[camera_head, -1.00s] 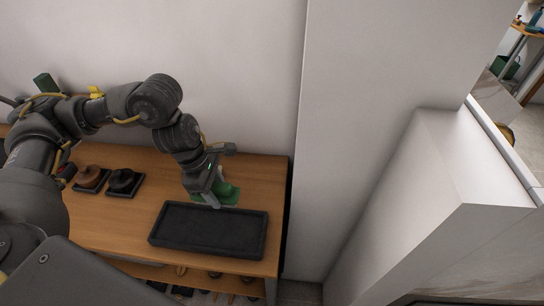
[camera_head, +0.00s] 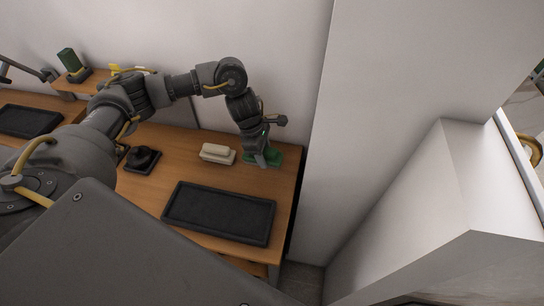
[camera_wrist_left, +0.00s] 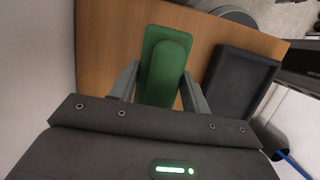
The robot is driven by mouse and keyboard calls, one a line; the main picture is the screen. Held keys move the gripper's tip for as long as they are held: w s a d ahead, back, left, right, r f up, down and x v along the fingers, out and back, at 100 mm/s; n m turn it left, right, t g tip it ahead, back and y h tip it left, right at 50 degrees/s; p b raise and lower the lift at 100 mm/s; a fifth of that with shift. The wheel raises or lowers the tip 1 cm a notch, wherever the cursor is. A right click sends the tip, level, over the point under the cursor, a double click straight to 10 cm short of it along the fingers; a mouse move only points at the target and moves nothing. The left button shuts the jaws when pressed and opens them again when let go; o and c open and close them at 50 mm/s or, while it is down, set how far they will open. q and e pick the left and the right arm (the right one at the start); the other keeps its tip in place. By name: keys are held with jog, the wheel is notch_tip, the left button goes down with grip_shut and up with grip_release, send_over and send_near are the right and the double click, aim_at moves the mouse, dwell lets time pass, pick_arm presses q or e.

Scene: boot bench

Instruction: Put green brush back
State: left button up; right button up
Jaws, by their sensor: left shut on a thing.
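The green brush (camera_wrist_left: 165,65) is a rounded green block between the two fingers of my left gripper (camera_wrist_left: 158,90) in the wrist view. A flat green rectangular pad (camera_wrist_left: 150,36) shows under it, past its far end and along its left side. The brush is roughly lined up with the pad; I cannot tell whether they touch. In the head view my left gripper (camera_head: 265,163) points down at the back right of the bench, over the green pad (camera_head: 276,157), and largely hides the brush. My right gripper is not in view.
A black tray (camera_head: 220,212) lies in front on the wooden bench (camera_head: 180,150). A cream block (camera_head: 217,154) stands left of the gripper, and a black brush (camera_head: 143,157) farther left. A white wall (camera_head: 410,80) rises close on the right.

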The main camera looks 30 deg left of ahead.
aim_at(270, 155)
pick_arm(q)
jog(key=w+f, duration=0.3)
jog(key=shift+d+f+p, duration=0.25)
jog(key=shift+f+p, duration=0.15)
jog(key=shift+w+d+f+p, duration=0.1)
jog(key=shift+f+p, duration=0.1)
jog(key=shift+p, duration=0.25)
notch_tip(270, 155, down, 2)
jog(key=shift+f+p, duration=0.1)
jog(key=shift+p, duration=0.8)
jog(key=shift+f, duration=0.45)
jog(key=shift+f+b, duration=0.2)
jog(key=shift+b, duration=0.2)
jog(key=o, duration=0.9)
jog(key=shift+r, duration=0.1)
jog(key=shift+o, duration=0.2)
